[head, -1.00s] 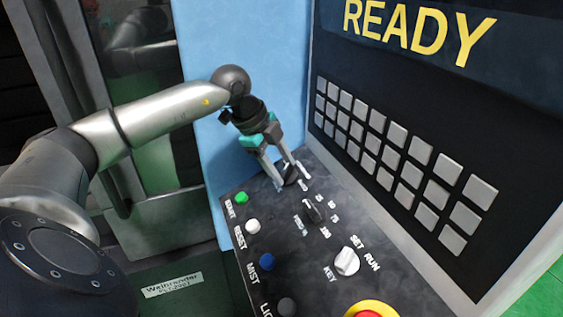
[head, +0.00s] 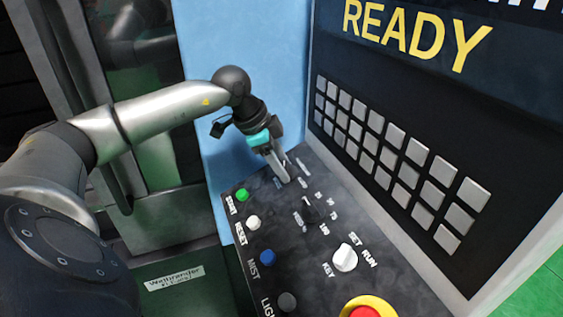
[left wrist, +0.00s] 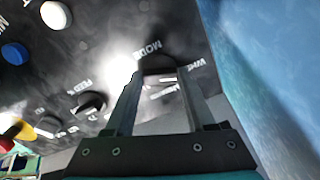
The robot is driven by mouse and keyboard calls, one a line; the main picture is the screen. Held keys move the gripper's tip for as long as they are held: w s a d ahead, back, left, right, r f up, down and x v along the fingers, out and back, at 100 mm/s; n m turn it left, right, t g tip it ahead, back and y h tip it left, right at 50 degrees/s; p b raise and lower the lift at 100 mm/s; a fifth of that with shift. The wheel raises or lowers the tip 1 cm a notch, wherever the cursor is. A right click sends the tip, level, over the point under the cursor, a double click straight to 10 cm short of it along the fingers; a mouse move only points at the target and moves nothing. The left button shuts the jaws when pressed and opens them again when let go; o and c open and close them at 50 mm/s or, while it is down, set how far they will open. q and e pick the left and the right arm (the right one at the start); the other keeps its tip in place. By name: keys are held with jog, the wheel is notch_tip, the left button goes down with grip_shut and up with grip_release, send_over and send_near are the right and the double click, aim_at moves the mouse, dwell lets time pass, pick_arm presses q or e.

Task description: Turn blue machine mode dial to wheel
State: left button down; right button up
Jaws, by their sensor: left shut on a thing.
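My left gripper (head: 284,179) reaches down to the far end of the black control panel (head: 290,235) on the blue machine (head: 270,60). In the left wrist view, the two fingers of this gripper (left wrist: 160,82) stand either side of the dark mode dial (left wrist: 158,66), just by the printed word MODE. The gripper is shut on the dial. Part of a label starting WH shows to the right of the dial there. In the head view the fingers line up one behind the other and hide most of the dial. Its pointer direction is not clear. My right gripper is not in view.
Close to the gripper is a black feed dial (head: 312,208). Nearer are a white key switch (head: 345,257) and a red and yellow emergency stop (head: 366,308). Green (head: 242,195), white (head: 253,222) and blue (head: 267,257) buttons line the left edge. A keypad (head: 400,160) rises at right.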

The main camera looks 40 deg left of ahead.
pick_arm(q)
jog(key=shift+r, duration=0.1)
jog(key=shift+c, duration=1.2)
grip_release()
jog(key=b+v, duration=0.1)
jog(key=v, duration=1.4)
jog(key=shift+b, duration=0.3)
jog(key=shift+r, duration=0.15)
